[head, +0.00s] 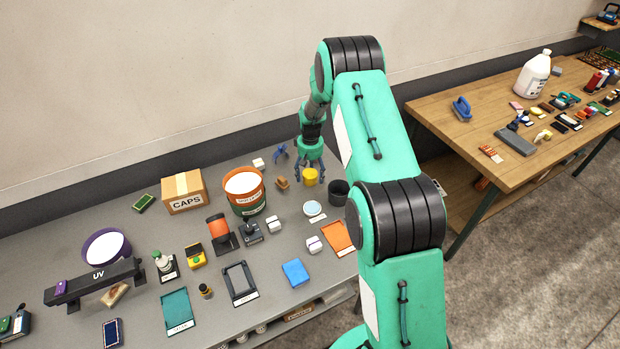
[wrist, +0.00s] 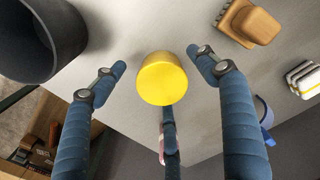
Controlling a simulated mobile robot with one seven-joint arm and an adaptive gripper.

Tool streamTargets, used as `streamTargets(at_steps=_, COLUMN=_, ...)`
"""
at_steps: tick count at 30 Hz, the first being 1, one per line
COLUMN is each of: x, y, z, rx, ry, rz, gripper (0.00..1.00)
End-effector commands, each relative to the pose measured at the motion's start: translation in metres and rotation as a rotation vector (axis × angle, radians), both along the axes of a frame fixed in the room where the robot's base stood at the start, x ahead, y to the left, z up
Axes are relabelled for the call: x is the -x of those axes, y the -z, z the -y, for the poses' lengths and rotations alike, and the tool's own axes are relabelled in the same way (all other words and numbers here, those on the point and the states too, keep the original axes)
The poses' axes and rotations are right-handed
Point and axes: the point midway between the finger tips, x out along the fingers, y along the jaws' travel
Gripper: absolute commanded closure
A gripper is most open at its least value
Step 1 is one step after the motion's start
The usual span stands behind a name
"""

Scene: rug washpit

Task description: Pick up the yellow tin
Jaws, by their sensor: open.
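The yellow tin (head: 310,177) stands on the grey table toward its back right part, below my gripper (head: 309,168). In the wrist view the tin (wrist: 162,79) shows its round yellow top between the spread blue fingers of my gripper (wrist: 160,75). The fingers are open, with a visible gap on the left and right sides of the tin. A third finger reaches up from below, its tip close to or hidden by the tin; I cannot tell if it touches.
A dark cup (head: 339,192) stands just right of the tin, and also shows in the wrist view (wrist: 40,40). A tan brush-like block (wrist: 248,22) is on the other side. An orange bucket (head: 245,205) and a CAPS box (head: 184,195) stand further left.

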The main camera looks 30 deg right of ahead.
Motion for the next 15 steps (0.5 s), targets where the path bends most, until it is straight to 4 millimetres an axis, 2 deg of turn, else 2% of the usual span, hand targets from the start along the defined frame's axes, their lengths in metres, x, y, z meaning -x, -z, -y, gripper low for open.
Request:
streamTargets(at_steps=5, x=-0.0001, y=0.0119, z=0.0002, rx=0.000, ry=0.000, rz=0.000, gripper=0.28)
streamTargets(at_steps=15, x=0.0000, y=0.0127, z=0.0002, rx=0.000, ry=0.000, rz=0.000, gripper=0.28)
